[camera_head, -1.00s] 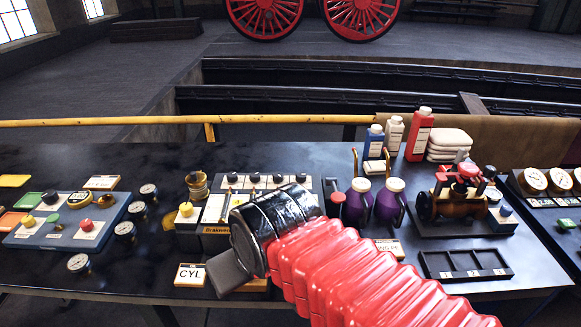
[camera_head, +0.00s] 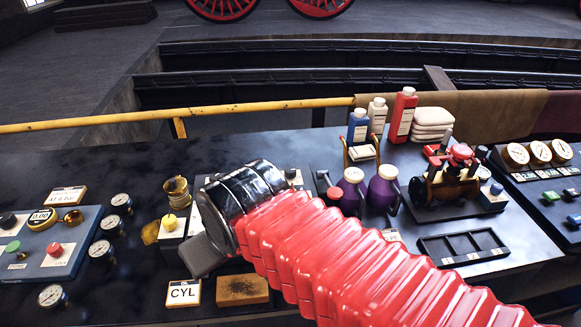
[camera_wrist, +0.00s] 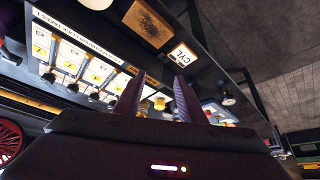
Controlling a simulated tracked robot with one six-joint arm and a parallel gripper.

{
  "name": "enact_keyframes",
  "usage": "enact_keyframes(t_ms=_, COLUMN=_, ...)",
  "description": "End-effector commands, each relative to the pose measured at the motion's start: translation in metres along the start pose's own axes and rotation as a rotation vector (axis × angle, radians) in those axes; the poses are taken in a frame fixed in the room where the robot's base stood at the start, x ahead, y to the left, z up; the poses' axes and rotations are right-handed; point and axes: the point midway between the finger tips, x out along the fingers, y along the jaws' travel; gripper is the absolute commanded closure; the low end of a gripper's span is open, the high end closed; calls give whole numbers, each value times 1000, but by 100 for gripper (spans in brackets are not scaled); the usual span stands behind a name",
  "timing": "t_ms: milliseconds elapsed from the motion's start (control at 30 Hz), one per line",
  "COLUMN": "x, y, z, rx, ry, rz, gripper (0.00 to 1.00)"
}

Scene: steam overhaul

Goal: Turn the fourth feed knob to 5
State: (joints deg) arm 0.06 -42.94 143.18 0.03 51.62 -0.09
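The feed panel is a pale strip with a row of black knobs. In the head view my arm covers most of it, and only a knob at its right end (camera_head: 291,174) shows. In the wrist view the panel (camera_wrist: 88,62) lies at the left, with several cards with yellow marks and dark knobs (camera_wrist: 72,86) along them. The knob settings are too small to read. My gripper (camera_wrist: 159,80) points over the bench with its two fingers apart and nothing between them. In the head view its dark end (camera_head: 203,257) is left of the panel, above the CYL card.
The CYL card (camera_head: 183,293) and a brown block (camera_head: 242,290) lie at the front edge. A yellow-knobbed oiler (camera_head: 170,222) stands left of my gripper. Purple jugs (camera_head: 383,190), a red-wheeled valve (camera_head: 448,178) and an empty black tray (camera_head: 465,247) are on the right.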

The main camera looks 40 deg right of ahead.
Motion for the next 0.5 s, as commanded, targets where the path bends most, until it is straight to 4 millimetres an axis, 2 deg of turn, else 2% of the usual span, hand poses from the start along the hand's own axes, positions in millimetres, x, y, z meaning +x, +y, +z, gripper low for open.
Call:
enact_keyframes(t_ms=167, x=-1, y=9, z=-10, rx=6, ry=-11, rz=7, gripper=55)
enact_keyframes(t_ms=267, x=-3, y=23, z=-23, rx=13, ry=-26, rz=17, gripper=55)
enact_keyframes(t_ms=500, x=-5, y=74, z=-65, rx=21, ry=-67, rz=32, gripper=55)
